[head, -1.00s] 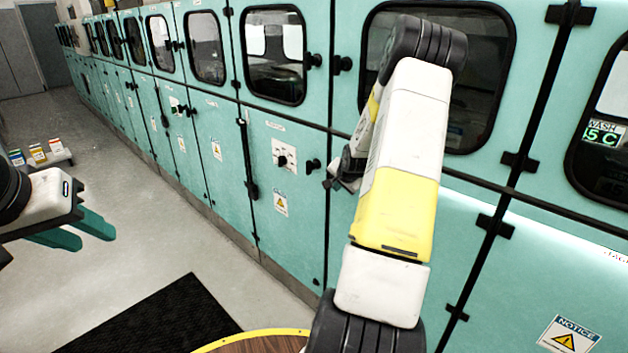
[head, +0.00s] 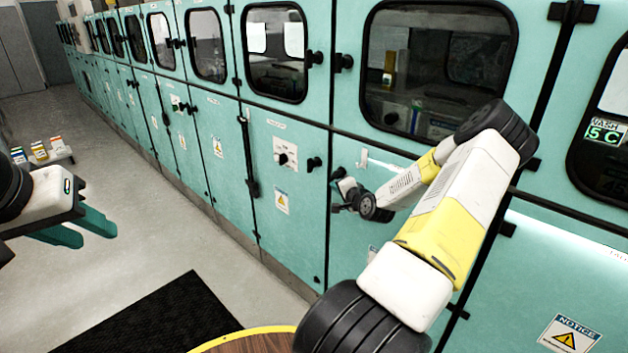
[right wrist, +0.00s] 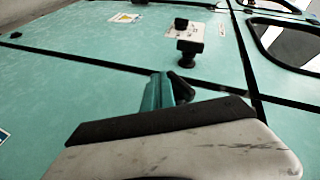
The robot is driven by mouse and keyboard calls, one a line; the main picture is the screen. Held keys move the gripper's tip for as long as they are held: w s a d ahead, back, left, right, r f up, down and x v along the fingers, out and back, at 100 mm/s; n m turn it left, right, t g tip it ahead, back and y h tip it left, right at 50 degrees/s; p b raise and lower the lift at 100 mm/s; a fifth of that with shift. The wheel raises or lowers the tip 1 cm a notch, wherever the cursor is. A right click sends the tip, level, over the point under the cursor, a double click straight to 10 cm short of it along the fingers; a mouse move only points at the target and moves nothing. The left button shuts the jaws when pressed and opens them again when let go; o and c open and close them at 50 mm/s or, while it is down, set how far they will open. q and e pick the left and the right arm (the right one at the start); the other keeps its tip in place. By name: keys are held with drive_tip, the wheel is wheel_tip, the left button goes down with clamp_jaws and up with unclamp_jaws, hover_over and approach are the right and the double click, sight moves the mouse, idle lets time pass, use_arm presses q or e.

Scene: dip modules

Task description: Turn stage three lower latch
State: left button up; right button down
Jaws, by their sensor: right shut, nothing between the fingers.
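A black latch (head: 339,174) sits at the left edge of the near lower teal door, partly hidden by my right gripper (head: 346,188). In the right wrist view the teal fingers of the right gripper (right wrist: 166,92) are together with nothing between them. A dark latch part (right wrist: 181,86) shows right beside and behind the fingertips; whether they touch it I cannot tell. Another black latch (head: 313,163) is on the neighbouring lower door, also seen in the right wrist view (right wrist: 189,47). The stage label is not readable. My left gripper (head: 82,230) is open and empty, away from the cabinets.
A white plate with a black rotary switch (head: 284,155) is on the neighbouring lower door. Windowed upper doors (head: 440,70) run above. A round wooden top with a yellow rim (head: 250,342) and a black mat (head: 150,320) lie low in view. The floor between is clear.

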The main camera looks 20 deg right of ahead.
drive_tip(key=m+t, duration=0.1)
drive_tip(key=t, duration=0.1)
drive_tip(key=w+t, duration=0.1)
drive_tip(key=t, duration=0.1)
drive_tip(key=w+a+f+m+t, duration=0.1)
drive_tip(key=t, duration=0.1)
drive_tip(key=shift+m, duration=0.3)
drive_tip(key=shift+w, duration=0.2)
idle(0.7)
drive_tip(key=shift+f, duration=0.1)
idle(1.0)
